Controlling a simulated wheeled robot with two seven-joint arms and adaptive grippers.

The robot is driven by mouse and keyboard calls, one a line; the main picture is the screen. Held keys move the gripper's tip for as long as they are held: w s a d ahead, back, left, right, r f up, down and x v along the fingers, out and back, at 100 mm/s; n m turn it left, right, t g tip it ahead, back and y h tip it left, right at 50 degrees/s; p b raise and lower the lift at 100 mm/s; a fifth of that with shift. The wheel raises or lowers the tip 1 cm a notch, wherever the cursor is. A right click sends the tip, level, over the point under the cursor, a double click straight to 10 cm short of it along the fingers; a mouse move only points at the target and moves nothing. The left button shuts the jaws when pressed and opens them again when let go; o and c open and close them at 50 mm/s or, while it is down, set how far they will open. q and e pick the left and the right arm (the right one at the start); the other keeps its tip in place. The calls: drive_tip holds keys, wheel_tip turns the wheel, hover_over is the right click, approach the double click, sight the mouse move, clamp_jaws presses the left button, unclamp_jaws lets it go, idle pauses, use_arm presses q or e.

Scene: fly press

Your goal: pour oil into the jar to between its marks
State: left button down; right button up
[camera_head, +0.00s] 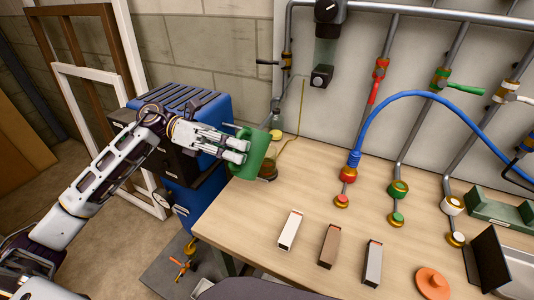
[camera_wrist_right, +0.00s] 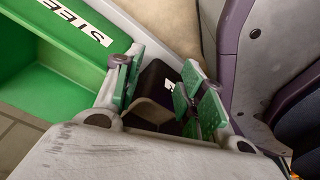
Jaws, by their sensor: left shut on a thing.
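My left gripper (camera_head: 240,148) is shut on a green jug (camera_head: 257,152), held over the back left corner of the workbench. The jug looks tilted.
Pipes and a blue hose (camera_head: 420,94) stand at the back. A blue cabinet (camera_head: 205,185) is left. A green bin (camera_wrist_right: 50,75) is near my right gripper.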

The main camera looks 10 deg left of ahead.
use_arm(q)
drive_tip(key=shift+s+r, duration=0.1)
use_arm(e)
drive_tip(key=shift+w+a+r, duration=0.15)
drive_tip(key=shift+a, duration=0.25)
drive_tip(key=shift+w+a+r, duration=0.1)
drive_tip(key=shift+w+a, duration=0.05)
drive_tip(key=shift+a, duration=0.2)
drive_tip(key=shift+w+d, duration=0.2)
drive_tip(key=shift+w, duration=0.1)
use_arm(q)
drive_tip(key=shift+b, duration=0.3)
use_arm(e)
drive_tip(key=shift+r, duration=0.1)
